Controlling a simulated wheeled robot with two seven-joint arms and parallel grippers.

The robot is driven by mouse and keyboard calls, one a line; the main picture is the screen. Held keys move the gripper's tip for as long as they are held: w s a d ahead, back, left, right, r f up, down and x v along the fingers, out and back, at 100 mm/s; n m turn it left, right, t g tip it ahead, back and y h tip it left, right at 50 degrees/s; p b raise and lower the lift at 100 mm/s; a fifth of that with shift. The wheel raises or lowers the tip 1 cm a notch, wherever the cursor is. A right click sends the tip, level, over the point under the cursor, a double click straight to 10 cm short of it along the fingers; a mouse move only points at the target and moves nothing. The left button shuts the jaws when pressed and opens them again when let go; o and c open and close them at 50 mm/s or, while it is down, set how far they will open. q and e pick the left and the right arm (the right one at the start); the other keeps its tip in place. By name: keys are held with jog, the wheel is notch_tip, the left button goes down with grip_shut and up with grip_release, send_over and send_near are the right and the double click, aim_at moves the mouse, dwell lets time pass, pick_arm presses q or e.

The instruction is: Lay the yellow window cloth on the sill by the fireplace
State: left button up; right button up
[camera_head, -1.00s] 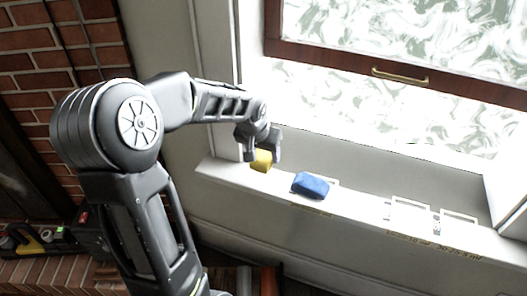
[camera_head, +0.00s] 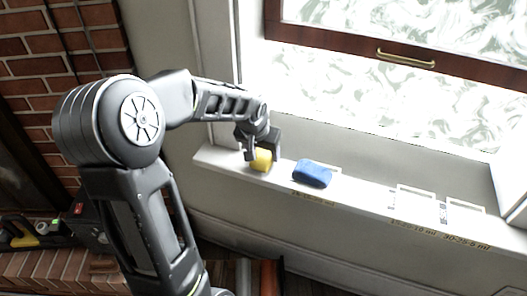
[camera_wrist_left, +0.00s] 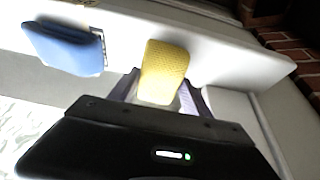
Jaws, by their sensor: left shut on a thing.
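The yellow window cloth (camera_head: 262,160) is at the left end of the white sill (camera_head: 370,205), below the window. My left gripper (camera_head: 259,150) is shut on it, with a finger on each side. The cloth also shows between the fingers in the left wrist view (camera_wrist_left: 163,72), with the sill (camera_wrist_left: 225,55) close behind it. I cannot tell whether the cloth touches the sill. My right gripper is not in view.
A blue cloth or sponge (camera_head: 312,173) lies on the sill just right of the yellow cloth. White outlined frames (camera_head: 415,200) and printed labels mark the sill farther right. A brass-handled window sash (camera_head: 405,58) stands above. Brick wall (camera_head: 70,50) is at the left.

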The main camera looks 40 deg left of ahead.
pick_arm(q)
jog(key=shift+f+b, duration=0.55)
jog(key=shift+f, duration=0.1)
jog(key=o, duration=1.4)
jog(key=shift+r, duration=0.1)
jog(key=p+v, duration=0.1)
jog(key=v, duration=0.6)
jog(key=shift+s+d+r, duration=0.1)
jog(key=shift+s+r, duration=0.05)
jog(key=shift+r, duration=0.15)
